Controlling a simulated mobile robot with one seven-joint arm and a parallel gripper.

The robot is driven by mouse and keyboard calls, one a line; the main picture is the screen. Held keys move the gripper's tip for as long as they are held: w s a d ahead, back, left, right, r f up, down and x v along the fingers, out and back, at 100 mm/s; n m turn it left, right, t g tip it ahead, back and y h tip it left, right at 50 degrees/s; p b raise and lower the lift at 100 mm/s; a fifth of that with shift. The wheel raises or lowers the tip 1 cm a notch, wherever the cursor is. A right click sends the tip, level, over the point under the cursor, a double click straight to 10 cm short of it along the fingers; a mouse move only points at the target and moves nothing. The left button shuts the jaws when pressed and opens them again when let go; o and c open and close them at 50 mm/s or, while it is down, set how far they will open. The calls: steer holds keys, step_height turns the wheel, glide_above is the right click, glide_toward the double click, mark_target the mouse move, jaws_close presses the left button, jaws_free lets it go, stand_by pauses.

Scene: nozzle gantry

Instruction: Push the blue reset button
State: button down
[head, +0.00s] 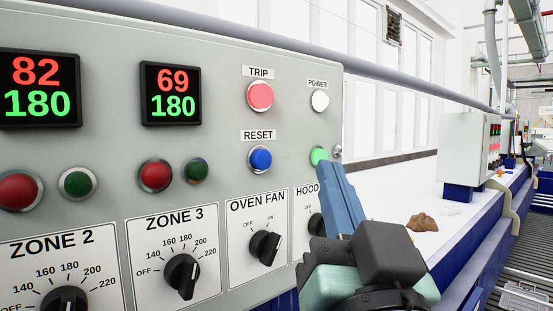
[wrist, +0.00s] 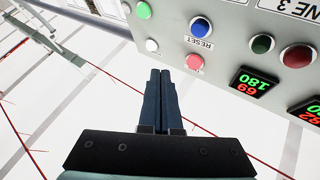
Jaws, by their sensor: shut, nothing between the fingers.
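The blue reset button (head: 261,159) sits on the grey control panel (head: 215,120), under a RESET label and below the red trip button (head: 260,95). In the wrist view the blue button (wrist: 200,27) is at the top, above and to the right of my fingertips. My gripper (head: 332,172) is shut and empty. In the head view its blue fingers point up and left, to the right of the reset button, and cover part of the HOOD dial. In the wrist view the gripper (wrist: 160,72) appears apart from the button.
A lit green button (head: 319,155) and a white power lamp (head: 320,100) are right of the reset button. The oven fan dial (head: 265,247) is below it. Red and green buttons and two displays are to the left. A brown lump (head: 423,222) lies on the white surface behind my gripper.

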steer(key=w+a, duration=0.5)
steer(key=shift+w+a, duration=0.1)
steer(key=shift+a, duration=0.05)
stand_by(2.1)
steer(key=shift+w+a, duration=0.2)
steer(key=shift+w, duration=0.05)
steer(key=shift+w+a, duration=0.3)
steer(key=shift+a, duration=0.05)
stand_by(0.8)
steer(key=shift+d, duration=0.1)
stand_by(0.3)
steer(key=shift+s+d, duration=0.5)
steer(key=shift+s, duration=0.1)
steer(key=shift+s+d, duration=1.75)
steer(key=shift+d, duration=0.05)
